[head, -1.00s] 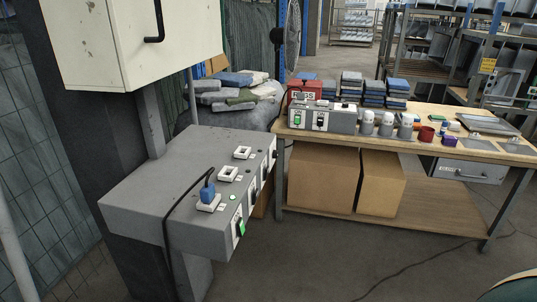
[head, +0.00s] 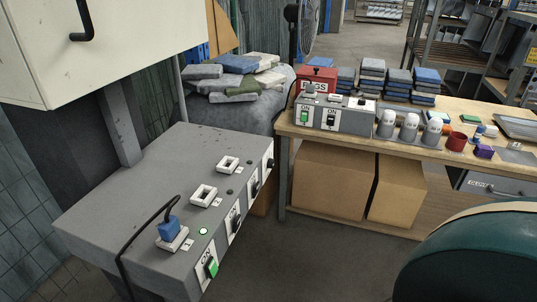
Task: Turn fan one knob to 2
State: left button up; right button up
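A fan (head: 308,28) with a round wire cage stands at the top, behind the workbench, partly cut off by the picture's top edge. A dark round part on a pole (head: 291,14) is just left of it. I cannot make out a fan knob or its setting. A grey console (head: 130,195) at the lower left has a lit green switch (head: 211,268) marked ON and several dark switches along its side. A blue plug (head: 169,228) with a black cable sits in its nearest socket. Neither of my grippers is in view.
A wooden workbench (head: 478,158) stands right of centre, bearing a grey switch box (head: 350,118), a red box (head: 318,76) and several cups. Cardboard boxes (head: 332,188) fill its shelf. A dark green rounded object (head: 475,260) blocks the lower right. Bare floor lies between console and bench.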

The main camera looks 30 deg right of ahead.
aim_at(271, 162)
jog(key=i+l+u, duration=0.15)
jog(key=l, duration=0.2)
jog(key=l+u, duration=0.15)
jog(key=l, duration=0.15)
jog(key=i+l+u, duration=0.15)
jog(key=l, duration=0.25)
jog(key=k+l+u, duration=0.15)
jog(key=l, duration=0.25)
jog(key=l+u, duration=0.1)
jog(key=l, duration=0.35)
jog(key=l+z, duration=0.25)
jog(key=l, duration=0.9)
jog(key=l+z, duration=0.2)
jog(key=l, duration=1)
jog(key=i, duration=0.05)
